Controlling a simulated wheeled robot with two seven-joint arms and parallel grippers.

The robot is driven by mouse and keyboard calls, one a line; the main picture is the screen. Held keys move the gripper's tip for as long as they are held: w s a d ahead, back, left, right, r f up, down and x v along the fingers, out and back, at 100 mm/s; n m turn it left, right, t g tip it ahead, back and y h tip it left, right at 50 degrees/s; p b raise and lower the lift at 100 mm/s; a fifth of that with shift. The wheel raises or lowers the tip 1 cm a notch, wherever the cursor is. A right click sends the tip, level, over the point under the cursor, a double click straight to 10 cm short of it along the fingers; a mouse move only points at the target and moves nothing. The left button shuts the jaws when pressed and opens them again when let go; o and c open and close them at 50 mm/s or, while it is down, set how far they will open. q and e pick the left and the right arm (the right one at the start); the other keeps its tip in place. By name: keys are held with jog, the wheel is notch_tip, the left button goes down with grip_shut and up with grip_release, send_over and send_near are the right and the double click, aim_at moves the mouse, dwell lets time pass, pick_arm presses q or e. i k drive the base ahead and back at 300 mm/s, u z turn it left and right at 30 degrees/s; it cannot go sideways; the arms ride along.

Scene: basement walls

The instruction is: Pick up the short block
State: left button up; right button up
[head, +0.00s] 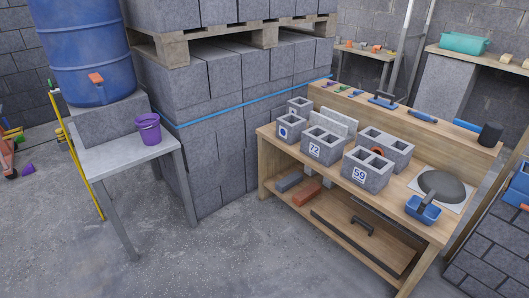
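Several grey hollow concrete blocks stand on the wooden workbench (270,141). A block marked 72 (322,149) is in the middle, and a block marked 59 (366,172) is to its right. A narrower, shorter block with a blue mark (288,131) stands at the left end. A small unmarked block (299,106) is behind it, and a longer one (388,148) is behind the block marked 59. Which one is meant by the short block is not marked in the picture. Neither of my grippers is in view.
A grey table (122,154) with a purple bucket (148,128) stands left. The concrete floor (230,255) in front is clear.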

aim_at(326, 147)
jog(key=u, duration=0.55)
jog(key=i, duration=1.1)
jog(key=z, duration=0.45)
jog(key=i, duration=1.55)
jog(key=z, duration=1.7)
jog(key=i, duration=0.7)
jog(key=z, duration=0.7)
